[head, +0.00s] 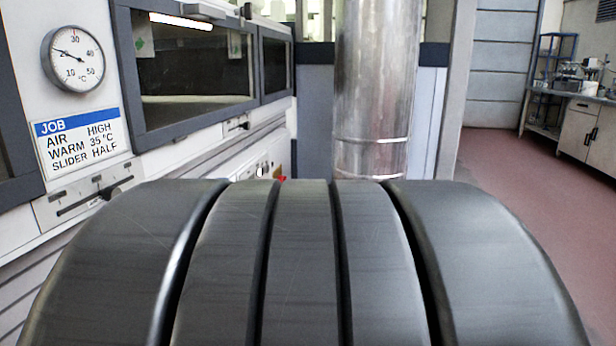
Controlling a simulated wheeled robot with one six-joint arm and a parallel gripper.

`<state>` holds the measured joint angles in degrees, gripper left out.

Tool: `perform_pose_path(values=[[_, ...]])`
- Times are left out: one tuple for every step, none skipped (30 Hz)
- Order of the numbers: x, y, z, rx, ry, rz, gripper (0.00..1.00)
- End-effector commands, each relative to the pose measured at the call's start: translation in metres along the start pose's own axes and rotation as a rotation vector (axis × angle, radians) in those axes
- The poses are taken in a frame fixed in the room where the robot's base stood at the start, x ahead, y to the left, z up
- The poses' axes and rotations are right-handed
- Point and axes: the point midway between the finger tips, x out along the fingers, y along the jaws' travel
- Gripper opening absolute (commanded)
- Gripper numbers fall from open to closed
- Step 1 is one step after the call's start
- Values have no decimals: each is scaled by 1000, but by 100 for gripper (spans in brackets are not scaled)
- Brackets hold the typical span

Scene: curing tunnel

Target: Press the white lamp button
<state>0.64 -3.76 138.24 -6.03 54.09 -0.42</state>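I cannot make out a white lamp button for certain in the head view. A control panel (262,168) with small white knobs or buttons shows at the far end of the tunnel's front, too small to tell apart. A small red part (282,179) shows at its lower right. Inside the tunnel window (195,75) a white light strip (180,20) is lit. My gripper is not in view. The lower middle of the view is blocked close to the camera.
A dial (73,58), a JOB sign (82,140) reading air high, warm 35 °C, slider half, and a slider (92,198) are on the left. A metal duct (375,90) stands in the middle. Red floor (530,190) is free at right, before a bench (588,125).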

Motion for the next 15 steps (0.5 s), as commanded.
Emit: perform_pose_path(values=[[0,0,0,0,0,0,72],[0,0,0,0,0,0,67],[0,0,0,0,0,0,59],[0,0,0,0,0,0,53],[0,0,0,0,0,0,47],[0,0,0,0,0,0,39],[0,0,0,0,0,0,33],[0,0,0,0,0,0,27],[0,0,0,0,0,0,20],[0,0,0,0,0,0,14],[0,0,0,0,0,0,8],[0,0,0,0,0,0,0],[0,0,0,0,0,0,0],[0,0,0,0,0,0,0],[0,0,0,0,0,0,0]])
